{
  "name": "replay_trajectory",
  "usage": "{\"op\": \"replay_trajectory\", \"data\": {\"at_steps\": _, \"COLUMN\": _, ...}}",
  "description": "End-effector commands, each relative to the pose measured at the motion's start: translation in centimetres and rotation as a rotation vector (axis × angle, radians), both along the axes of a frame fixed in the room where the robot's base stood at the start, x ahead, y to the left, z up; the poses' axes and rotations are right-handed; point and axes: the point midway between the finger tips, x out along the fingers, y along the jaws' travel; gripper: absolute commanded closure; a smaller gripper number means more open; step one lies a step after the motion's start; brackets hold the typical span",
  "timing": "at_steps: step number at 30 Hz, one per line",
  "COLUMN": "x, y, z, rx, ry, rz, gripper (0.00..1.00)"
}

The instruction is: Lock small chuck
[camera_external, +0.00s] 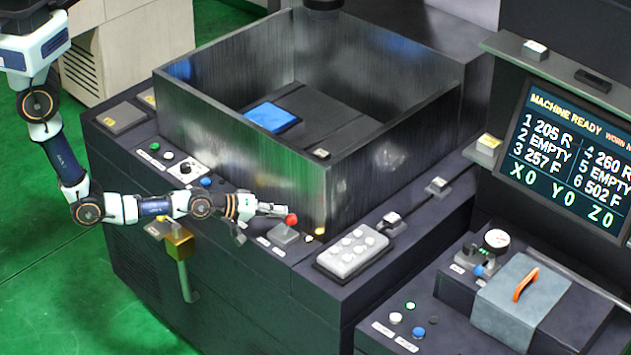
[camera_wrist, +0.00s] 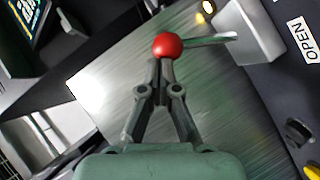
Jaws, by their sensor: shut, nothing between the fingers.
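A lever with a red ball knob (camera_external: 292,220) sits by the tank's near lower corner. In the wrist view the red ball (camera_wrist: 167,46) is on a thin metal rod (camera_wrist: 208,40) running right to a light grey block (camera_wrist: 252,28). A white label reading OPEN (camera_wrist: 302,40) is beside the block. My gripper (camera_external: 284,209) is shut and empty, reaching in from the left at the ball. In the wrist view my gripper (camera_wrist: 164,66) has its fingertips together right at the ball; whether they touch it I cannot tell. The chuck itself is not identifiable.
The dark tank wall (camera_external: 240,170) rises close behind the lever. A grey button box (camera_external: 352,254) lies to the right. A brass-coloured block with a handle (camera_external: 180,243) is below my forearm. A screen (camera_external: 575,155) reads MACHINE READY.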

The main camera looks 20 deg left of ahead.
Motion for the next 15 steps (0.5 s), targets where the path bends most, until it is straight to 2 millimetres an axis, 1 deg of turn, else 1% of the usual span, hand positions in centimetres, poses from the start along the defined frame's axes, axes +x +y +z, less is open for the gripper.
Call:
{"op": "replay_trajectory", "data": {"at_steps": 4, "x": 0.2, "y": 0.9, "z": 1.2, "rx": 0.000, "ry": 0.000, "rz": 0.003, "gripper": 1.00}}
{"op": "replay_trajectory", "data": {"at_steps": 8, "x": 0.5, "y": 2.4, "z": 3.4, "rx": -0.001, "ry": -0.001, "rz": 0.005, "gripper": 1.00}}
{"op": "replay_trajectory", "data": {"at_steps": 9, "x": -0.4, "y": 3.2, "z": 3.4, "rx": 0.001, "ry": 0.001, "rz": 0.003, "gripper": 1.00}}
{"op": "replay_trajectory", "data": {"at_steps": 15, "x": -3.4, "y": 6.5, "z": 5.3, "rx": 0.002, "ry": -0.001, "rz": 0.002, "gripper": 1.00}}
